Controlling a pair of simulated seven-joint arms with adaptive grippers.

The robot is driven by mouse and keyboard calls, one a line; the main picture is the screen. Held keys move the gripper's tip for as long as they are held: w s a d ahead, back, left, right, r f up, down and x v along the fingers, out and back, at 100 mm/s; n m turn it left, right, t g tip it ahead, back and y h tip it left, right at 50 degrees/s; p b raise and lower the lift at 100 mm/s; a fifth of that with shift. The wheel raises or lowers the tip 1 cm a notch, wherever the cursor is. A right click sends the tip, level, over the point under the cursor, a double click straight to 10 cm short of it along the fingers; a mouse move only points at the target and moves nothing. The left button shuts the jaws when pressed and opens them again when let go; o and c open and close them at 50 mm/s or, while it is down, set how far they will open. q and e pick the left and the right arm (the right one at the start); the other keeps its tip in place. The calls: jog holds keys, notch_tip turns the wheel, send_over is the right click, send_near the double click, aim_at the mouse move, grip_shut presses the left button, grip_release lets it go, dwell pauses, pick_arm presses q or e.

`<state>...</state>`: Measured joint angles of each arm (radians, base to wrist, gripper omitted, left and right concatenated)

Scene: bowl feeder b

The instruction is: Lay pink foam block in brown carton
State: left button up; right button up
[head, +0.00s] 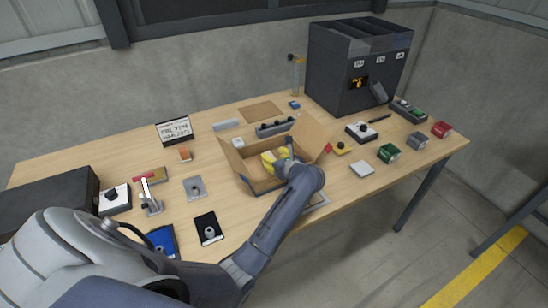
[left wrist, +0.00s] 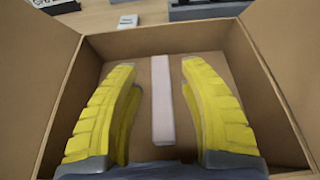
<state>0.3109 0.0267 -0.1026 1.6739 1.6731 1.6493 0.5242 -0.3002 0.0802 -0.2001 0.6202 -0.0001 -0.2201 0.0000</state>
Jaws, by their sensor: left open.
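The brown carton (head: 236,167) stands open on the table in the head view, with its flaps spread. In the left wrist view the carton (left wrist: 58,115) surrounds my gripper. The pink foam block (left wrist: 162,98) is a pale pink bar inside the carton, lying lengthwise between the fingers with a gap on each side. My left gripper (left wrist: 160,112) has yellow ribbed fingers, spread open and apart from the block. In the head view the left gripper (head: 275,160) reaches into the carton, and the block is hidden there. My right gripper is not in view.
A dark bin unit (head: 345,75) stands behind the carton to the right. Green rolls (head: 388,153), a white pad (head: 362,168) and other small parts lie to the right. A black tray (head: 208,229) lies near the front edge.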

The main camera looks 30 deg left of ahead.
pick_arm(q)
jog(key=shift+r, duration=0.25)
jog(key=v, duration=0.7)
jog(key=shift+d+r, duration=0.1)
jog(key=shift+r, duration=0.25)
jog(key=shift+d+r, duration=0.1)
jog(key=shift+d, duration=0.05)
